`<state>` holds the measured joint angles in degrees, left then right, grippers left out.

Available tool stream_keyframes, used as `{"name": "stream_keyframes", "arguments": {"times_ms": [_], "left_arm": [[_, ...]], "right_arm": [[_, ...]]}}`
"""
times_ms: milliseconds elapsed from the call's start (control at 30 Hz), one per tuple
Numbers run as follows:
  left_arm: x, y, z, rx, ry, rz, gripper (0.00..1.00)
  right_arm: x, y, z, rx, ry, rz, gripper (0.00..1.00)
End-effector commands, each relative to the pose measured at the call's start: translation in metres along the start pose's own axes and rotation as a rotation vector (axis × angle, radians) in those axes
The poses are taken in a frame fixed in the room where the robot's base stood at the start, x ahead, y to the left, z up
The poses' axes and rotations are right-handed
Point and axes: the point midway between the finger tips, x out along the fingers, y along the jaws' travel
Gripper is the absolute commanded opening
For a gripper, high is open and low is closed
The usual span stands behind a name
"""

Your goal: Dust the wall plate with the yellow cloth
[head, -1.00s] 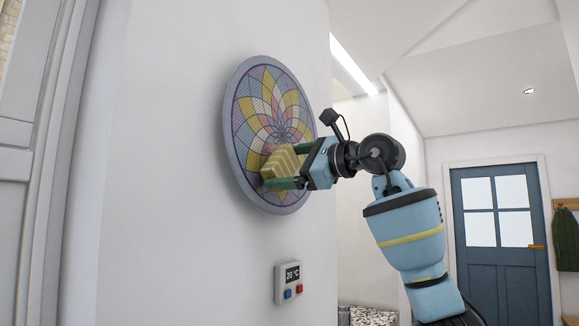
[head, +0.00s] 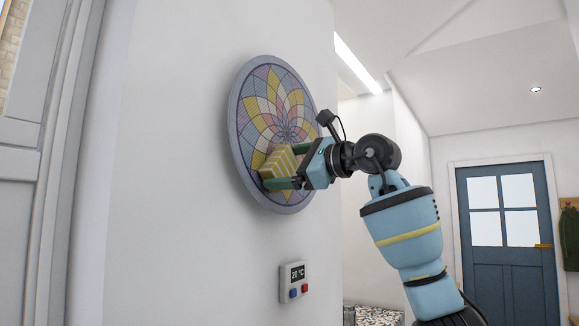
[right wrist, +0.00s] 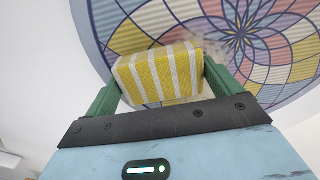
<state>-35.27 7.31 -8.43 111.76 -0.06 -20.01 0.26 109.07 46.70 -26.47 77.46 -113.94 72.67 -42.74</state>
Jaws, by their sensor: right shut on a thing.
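The round wall plate (head: 243,125) hangs on the white wall, with a petal pattern in yellow, pink, blue and white and a pale lilac rim. My right gripper (head: 280,168) is shut on the yellow cloth (head: 275,163), a block-shaped bundle with white stripes, at the lower part of the plate. In the right wrist view the cloth (right wrist: 160,75) sits between the green fingers, in front of the plate (right wrist: 125,22). A greyish, hazy patch shows on the plate to the right of the cloth. Whether the cloth touches the plate is hard to tell. My left gripper is out of view.
A small thermostat (head: 294,282) reading 20 °C, with a blue and a red button, is on the wall below the plate. A white door frame (head: 85,150) stands at left. A blue door (head: 508,270) is far back at right.

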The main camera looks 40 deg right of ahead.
Motion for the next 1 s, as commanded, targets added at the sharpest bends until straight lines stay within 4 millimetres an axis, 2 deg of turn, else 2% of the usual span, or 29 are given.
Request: {"name": "stream_keyframes", "arguments": {"times_ms": [167, 600, 1000], "left_arm": [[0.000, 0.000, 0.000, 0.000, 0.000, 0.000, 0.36], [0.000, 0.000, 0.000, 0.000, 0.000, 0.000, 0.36], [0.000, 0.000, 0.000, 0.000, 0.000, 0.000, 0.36]], "right_arm": [[0.001, -0.001, -0.001, 0.000, -0.001, -0.001, 0.72], [0.000, -0.022, -0.022, 0.001, -0.001, -0.001, 0.72], [0.001, -0.029, -0.029, 0.001, -0.001, -0.001, 0.72]]}}
